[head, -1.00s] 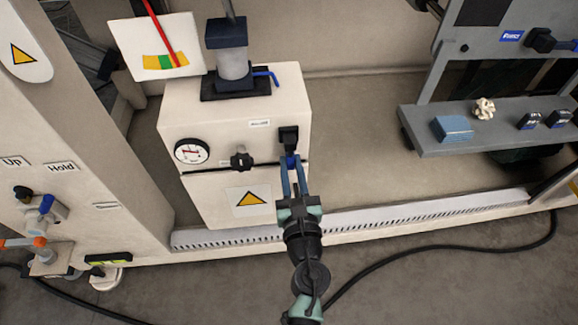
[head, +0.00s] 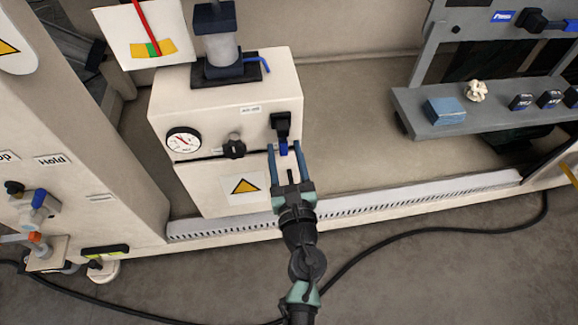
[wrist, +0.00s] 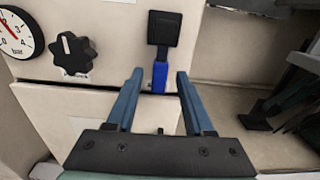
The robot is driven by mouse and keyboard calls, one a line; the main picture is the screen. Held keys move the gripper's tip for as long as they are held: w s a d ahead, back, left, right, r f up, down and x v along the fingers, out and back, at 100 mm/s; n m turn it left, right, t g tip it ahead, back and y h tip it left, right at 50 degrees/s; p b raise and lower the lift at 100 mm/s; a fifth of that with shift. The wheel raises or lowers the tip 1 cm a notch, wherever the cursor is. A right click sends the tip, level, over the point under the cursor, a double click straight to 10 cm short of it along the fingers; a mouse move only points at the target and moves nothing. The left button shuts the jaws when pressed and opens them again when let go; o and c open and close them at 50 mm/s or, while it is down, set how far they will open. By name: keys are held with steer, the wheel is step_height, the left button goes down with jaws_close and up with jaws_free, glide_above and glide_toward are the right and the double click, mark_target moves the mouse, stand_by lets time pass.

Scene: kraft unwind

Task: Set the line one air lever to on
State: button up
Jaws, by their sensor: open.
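The air lever is a blue handle (head: 284,148) under a black mount (head: 281,124) on the front of a cream cabinet. The blue handle points straight down. It also shows in the wrist view (wrist: 160,76), hanging below its black block (wrist: 164,28). My gripper (head: 286,150) is open, its two blue-grey fingers pointing at the handle. In the wrist view my fingers (wrist: 157,75) stand left and right of the handle's lower part. I cannot tell whether either finger touches it. A small label (head: 250,109) sits above the lever, too small to read.
A round gauge (head: 183,141) and a black knob (head: 233,148) are left of the lever. A warning plate (head: 244,187) is below. A grey shelf (head: 420,128) with small items stands at right. A black cable (head: 440,229) lies on the floor.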

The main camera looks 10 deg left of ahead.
steer(key=v, duration=1.2)
steer(key=shift+s, duration=0.35)
steer(key=shift+d, duration=0.1)
steer(key=w+d+r+m+t+h, duration=0.25)
steer(key=r+m, duration=0.55)
steer(key=r, duration=0.4)
steer(key=w+d+r+m+t+h+p, duration=0.15)
steer(key=r+m+h, duration=0.25)
steer(key=r+m, duration=0.7)
steer(key=w+d+r+m+t+h, duration=0.3)
steer(key=r+m, duration=0.3)
steer(key=r, duration=0.8)
steer(key=s+a+r+m+t+y+p, duration=0.1)
steer(key=s+a+r+m+y, duration=0.15)
steer(key=r+m, duration=0.35)
steer(key=s+a+r+m+t+y+p, duration=0.1)
steer(key=s+r+m, duration=0.25)
steer(key=r, duration=0.55)
steer(key=s+a+r+m+t+y, duration=0.1)
steer(key=s+a+r+m, duration=0.1)
steer(key=r+m, duration=0.4)
step_height(320, 180, up, 37)
steer(key=n+p, duration=0.1)
steer(key=p, duration=3.5)
steer(key=shift+d+r+p, duration=0.15)
steer(key=shift+d+p, duration=0.1)
steer(key=shift+p, duration=0.15)
